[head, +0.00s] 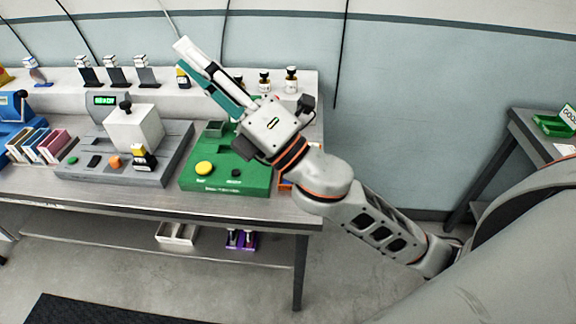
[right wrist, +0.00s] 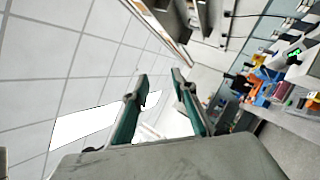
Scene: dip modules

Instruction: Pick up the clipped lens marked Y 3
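Several dark clips with white tagged tops stand on the raised back ledge of the bench, including one at the left (head: 87,72), one in the middle (head: 116,72) and one at the right (head: 146,72). A paler, tilted one (head: 37,72) stands further left. Their markings are too small to read, so I cannot tell which is Y 3. My right gripper (head: 183,55) is raised over the green station, to the right of the clips, pointing up and left. In the right wrist view its two teal-padded fingers (right wrist: 160,76) are apart with nothing between them. My left gripper is out of view.
A grey station (head: 170,160) with a white block (head: 134,129) and a green station (head: 258,178) with a yellow button fill the bench. Small dark bottles (head: 291,80) stand on the ledge at right. Coloured slides (head: 53,146) sit at left. A side table (head: 520,126) stands far right.

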